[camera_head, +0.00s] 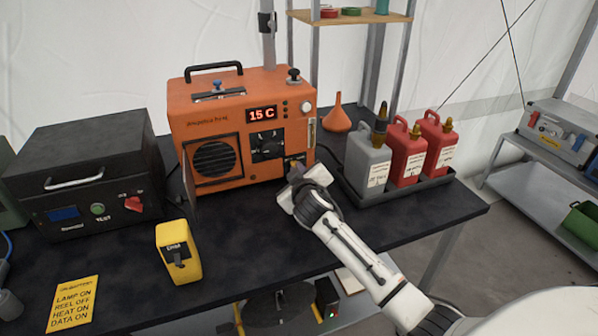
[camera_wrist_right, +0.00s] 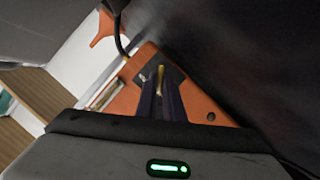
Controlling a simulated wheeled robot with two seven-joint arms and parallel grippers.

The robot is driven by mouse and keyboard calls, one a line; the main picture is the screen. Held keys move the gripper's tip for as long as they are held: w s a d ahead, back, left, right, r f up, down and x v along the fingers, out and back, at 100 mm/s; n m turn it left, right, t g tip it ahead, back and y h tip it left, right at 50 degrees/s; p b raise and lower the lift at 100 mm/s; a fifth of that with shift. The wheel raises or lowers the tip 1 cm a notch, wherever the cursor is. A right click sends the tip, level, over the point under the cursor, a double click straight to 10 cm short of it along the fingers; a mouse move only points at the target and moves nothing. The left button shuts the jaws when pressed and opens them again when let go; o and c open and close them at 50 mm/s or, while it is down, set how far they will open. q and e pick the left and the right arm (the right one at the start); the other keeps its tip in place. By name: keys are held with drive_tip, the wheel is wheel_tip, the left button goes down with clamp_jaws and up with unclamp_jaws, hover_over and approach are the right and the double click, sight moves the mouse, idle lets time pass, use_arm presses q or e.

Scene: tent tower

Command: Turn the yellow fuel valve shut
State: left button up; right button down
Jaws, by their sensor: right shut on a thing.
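The orange heater (camera_head: 235,110) stands on the dark bench, its display reading 15 C. My right gripper (camera_head: 292,170) reaches to the lower right of the heater's front and hides the yellow fuel valve in the head view. In the right wrist view, the valve's yellow handle (camera_wrist_right: 160,74) shows as a narrow strip between the dark fingers of my right gripper (camera_wrist_right: 161,95), which are shut on it. The handle looks roughly in line with the fingers; its exact angle is hard to tell. My left gripper is not in view.
A tray (camera_head: 405,193) with one grey and two red cans stands right of the heater, close to my right arm. An orange funnel (camera_head: 337,118) is behind. A black box (camera_head: 85,175) and a yellow device (camera_head: 178,252) are at left. The front bench middle is clear.

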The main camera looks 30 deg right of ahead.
drive_tip(key=shift+a+f+n+h+b, duration=0.1)
drive_tip(key=shift+n+h+b, duration=0.3)
drive_tip(key=shift+n, duration=0.3)
drive_tip(key=c, duration=1.9)
unclamp_jaws()
drive_tip(key=shift+o, duration=0.2)
drive_tip(key=v, duration=1)
drive_tip(key=shift+s, duration=0.1)
